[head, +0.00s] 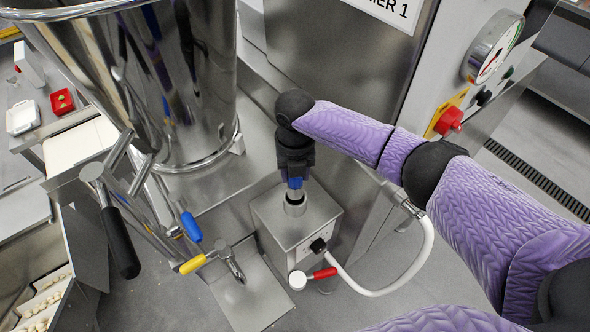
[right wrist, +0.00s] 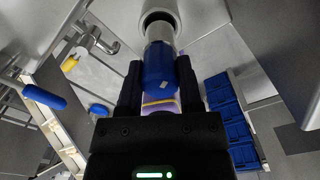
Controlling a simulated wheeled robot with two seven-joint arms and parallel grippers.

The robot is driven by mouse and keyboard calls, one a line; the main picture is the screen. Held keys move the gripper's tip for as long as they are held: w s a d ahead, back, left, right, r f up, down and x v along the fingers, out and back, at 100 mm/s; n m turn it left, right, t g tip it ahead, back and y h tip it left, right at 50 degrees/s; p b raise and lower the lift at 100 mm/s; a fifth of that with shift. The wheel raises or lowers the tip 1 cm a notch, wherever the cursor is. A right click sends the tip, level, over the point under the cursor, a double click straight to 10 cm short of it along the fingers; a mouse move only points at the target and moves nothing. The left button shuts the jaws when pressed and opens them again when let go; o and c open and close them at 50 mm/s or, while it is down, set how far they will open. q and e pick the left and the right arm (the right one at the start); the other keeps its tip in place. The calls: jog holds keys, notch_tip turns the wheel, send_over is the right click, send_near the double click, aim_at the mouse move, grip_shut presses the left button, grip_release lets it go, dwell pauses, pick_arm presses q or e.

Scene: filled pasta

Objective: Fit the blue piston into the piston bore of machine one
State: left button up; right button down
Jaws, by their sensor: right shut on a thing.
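The blue piston (head: 294,183) is held upright in my right gripper (head: 294,172), above the steel box of machine one (head: 305,222). In the right wrist view the fingers (right wrist: 157,90) are shut around the piston's blue body (right wrist: 158,66). Its silver end (right wrist: 159,33) points at the round piston bore (right wrist: 158,16). The silver end is at the bore's collar (head: 295,207), in line with it; how far it is inside cannot be told. My left gripper is not in view.
A large polished steel vessel (head: 185,75) stands left of the box. Levers with blue (head: 191,226) and yellow (head: 192,264) handles are nearby. A red-handled valve (head: 324,273) and a white hose (head: 400,282) are at the box's front. A gauge (head: 494,45) is at upper right.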

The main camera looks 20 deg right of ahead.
aim_at(295, 188)
jog(key=shift+f+b, duration=1.95)
jog(key=shift+f, duration=0.65)
dwell(0.4)
grip_release()
dwell(1.2)
notch_tip(295, 188, up, 7)
jog(key=p, duration=0.7)
jog(key=shift+r, duration=0.15)
